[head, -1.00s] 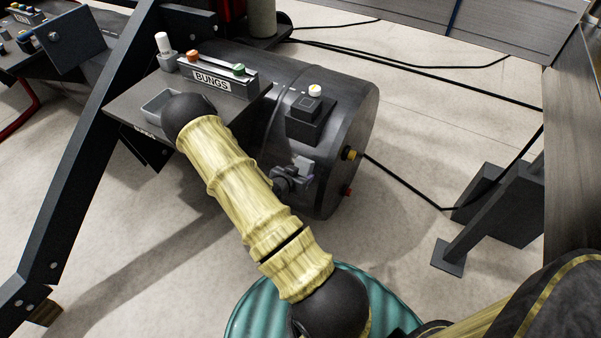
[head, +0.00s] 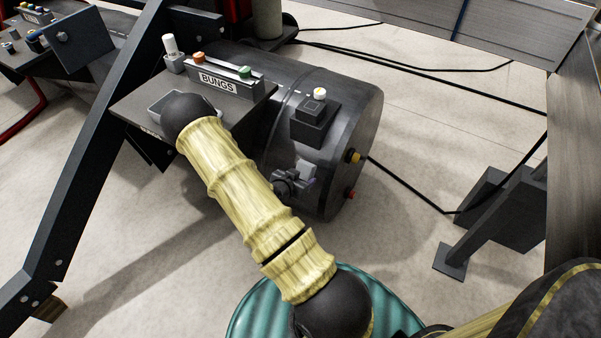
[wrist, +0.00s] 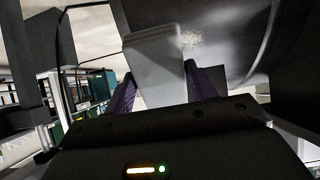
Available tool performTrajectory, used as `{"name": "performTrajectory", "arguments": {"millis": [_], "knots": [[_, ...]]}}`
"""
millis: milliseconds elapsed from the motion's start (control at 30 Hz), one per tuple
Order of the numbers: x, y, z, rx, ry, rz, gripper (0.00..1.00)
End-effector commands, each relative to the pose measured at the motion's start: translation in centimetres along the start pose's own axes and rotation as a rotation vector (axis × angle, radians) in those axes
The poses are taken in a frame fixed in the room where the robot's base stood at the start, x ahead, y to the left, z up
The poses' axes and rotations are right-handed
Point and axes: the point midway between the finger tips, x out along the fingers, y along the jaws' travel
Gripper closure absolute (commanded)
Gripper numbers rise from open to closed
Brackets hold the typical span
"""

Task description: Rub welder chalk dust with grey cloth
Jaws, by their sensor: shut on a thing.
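My gripper (wrist: 160,76) shows its two purple fingers on either side of a light grey cloth (wrist: 155,55), folded into a flat pad, and is shut on it. Beyond the cloth is the dark curved side of a drum-like float (wrist: 228,30). A pale, speckled patch of chalk dust (wrist: 190,39) shows just right of the cloth's far end. I cannot tell whether the cloth touches the float. In the head view the float (head: 345,115) lies on its side, and my gripper (head: 296,182) is small and partly hidden against its near side. The dust cannot be made out there.
A shelf with a shallow tray and a "BUNGS" rack (head: 222,84) adjoins the float. A black box with a white button (head: 315,118) sits on top. A dark slanted beam (head: 85,165) stands left, and a cable (head: 410,185) runs right. A ribbed teal drum (head: 255,305) is in front.

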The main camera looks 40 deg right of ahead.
Motion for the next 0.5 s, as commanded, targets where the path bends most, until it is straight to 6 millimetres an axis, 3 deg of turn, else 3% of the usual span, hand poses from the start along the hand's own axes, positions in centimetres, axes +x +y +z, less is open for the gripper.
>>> {"name": "performTrajectory", "arguments": {"millis": [500], "knots": [[4.7,0.1,0.2,0.001,0.001,0.001,0.62]]}}
